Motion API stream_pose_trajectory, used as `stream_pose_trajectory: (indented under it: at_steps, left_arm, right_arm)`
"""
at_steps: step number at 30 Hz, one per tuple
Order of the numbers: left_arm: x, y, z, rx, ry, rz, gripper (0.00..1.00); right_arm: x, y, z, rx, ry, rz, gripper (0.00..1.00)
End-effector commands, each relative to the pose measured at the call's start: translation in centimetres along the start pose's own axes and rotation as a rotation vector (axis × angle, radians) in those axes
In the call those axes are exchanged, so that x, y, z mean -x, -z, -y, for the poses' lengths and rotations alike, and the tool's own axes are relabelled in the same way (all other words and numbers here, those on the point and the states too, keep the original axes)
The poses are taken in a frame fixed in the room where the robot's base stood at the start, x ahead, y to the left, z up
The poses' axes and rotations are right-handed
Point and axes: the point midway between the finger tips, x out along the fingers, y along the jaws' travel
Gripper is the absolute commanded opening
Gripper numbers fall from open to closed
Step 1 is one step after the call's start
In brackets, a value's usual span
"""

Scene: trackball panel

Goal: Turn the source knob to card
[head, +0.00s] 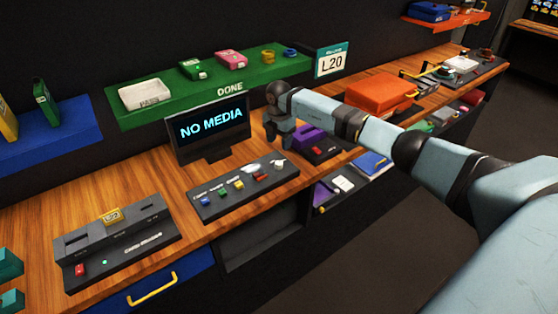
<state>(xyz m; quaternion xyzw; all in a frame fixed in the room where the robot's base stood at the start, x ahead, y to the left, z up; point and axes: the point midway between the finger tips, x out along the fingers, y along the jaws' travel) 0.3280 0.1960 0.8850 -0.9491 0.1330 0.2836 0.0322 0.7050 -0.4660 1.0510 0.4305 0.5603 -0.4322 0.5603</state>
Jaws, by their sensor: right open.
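The dark control panel (243,190) lies on the wooden counter below the monitor. It has blue, green and yellow buttons, a white ball (252,169) and small red parts. A small pale part (279,164) at its right end looks like the source knob; its labels and setting are too small to read. The monitor (212,128) reads "NO MEDIA". My right gripper (280,136) is open above the counter, behind the panel's right end and apart from the pale part. Its fingers are small and dark in this view. My left gripper is out of view.
A card reader box (118,245) with a yellow card stands at the left. A purple item (312,139) on a dark device is close to the right of my gripper. A green "DONE" shelf (215,90) hangs above the monitor. An orange case (381,95) sits farther right.

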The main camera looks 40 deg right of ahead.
Motion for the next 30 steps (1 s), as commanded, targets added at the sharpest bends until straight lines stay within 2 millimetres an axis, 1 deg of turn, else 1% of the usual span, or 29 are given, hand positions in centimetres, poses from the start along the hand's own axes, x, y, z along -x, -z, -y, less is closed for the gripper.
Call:
stream_pose_trajectory:
  at_steps: [1,6,9,12,15,18,26,27,29,30]
  left_arm:
    - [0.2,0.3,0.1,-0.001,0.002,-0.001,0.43]
    - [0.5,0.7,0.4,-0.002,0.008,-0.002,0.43]
    - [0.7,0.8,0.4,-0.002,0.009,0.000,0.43]
    - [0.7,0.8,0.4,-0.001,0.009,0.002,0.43]
    - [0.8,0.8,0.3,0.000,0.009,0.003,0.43]
    - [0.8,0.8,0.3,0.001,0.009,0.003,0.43]
    - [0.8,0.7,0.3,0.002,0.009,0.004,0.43]
    - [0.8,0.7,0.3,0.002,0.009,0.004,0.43]
    - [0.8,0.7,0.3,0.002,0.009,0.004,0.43]
    - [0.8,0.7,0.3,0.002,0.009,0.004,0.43]
  right_arm:
    - [-1.1,0.1,0.1,0.000,0.003,-0.001,0.54]
    - [-4.7,0.1,0.0,0.000,0.002,-0.003,0.54]
    - [-6.5,0.1,0.1,0.000,0.002,-0.002,0.54]
    - [-7.9,0.1,0.0,0.002,0.000,-0.003,0.54]
    - [-8.8,0.1,0.0,0.001,-0.001,-0.002,0.54]
    - [-9.3,0.1,0.0,0.002,-0.002,-0.001,0.54]
    - [-9.4,0.1,0.0,0.002,-0.002,-0.001,0.54]
    - [-9.4,0.1,0.0,0.002,-0.002,-0.001,0.50]
    - [-9.4,0.1,0.0,0.002,-0.002,-0.001,0.36]
    - [-9.4,0.1,0.0,0.002,-0.002,-0.001,0.27]
